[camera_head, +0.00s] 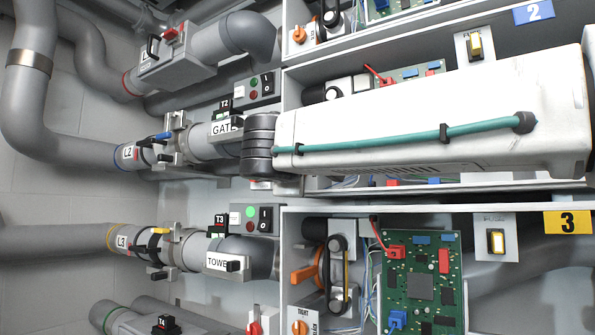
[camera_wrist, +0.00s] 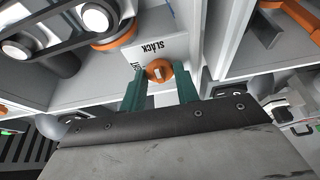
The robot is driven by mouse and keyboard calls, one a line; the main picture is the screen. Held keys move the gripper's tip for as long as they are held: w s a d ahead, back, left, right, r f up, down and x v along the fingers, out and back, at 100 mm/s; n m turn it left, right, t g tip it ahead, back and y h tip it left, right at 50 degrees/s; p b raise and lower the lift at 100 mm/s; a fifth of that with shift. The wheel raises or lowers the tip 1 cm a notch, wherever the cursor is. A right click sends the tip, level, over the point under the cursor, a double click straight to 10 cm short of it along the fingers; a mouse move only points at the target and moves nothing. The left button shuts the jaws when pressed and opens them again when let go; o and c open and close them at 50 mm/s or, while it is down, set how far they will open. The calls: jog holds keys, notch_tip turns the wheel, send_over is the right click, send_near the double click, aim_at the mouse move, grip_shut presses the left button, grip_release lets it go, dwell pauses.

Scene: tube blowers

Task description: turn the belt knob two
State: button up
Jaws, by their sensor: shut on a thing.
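The belt knob (camera_wrist: 158,71) is orange with a pale mark and sits on a white plate (camera_wrist: 152,45) that reads SLACK, with other lettering partly hidden. In the wrist view my gripper (camera_wrist: 160,85) has its green fingers on both sides of the knob, shut on it. In the head view, my white arm lies across bay two, under the blue sign "2" (camera_head: 533,11), and hides its knob and my gripper. Part of bay two's circuit board (camera_head: 408,74) shows above the arm.
In the wrist view, a dark belt runs over pulleys (camera_wrist: 97,18) beside the knob, with an orange wheel (camera_wrist: 118,36) behind. Bay three below holds a circuit board (camera_head: 421,285) and its own orange knob (camera_head: 300,327). Grey pipes (camera_head: 55,243) fill the left.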

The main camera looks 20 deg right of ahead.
jog(key=o, duration=0.7)
jog(key=v, duration=0.7)
jog(key=shift+s, duration=0.35)
jog(key=shift+a+f, duration=0.1)
jog(key=shift+a, duration=0.05)
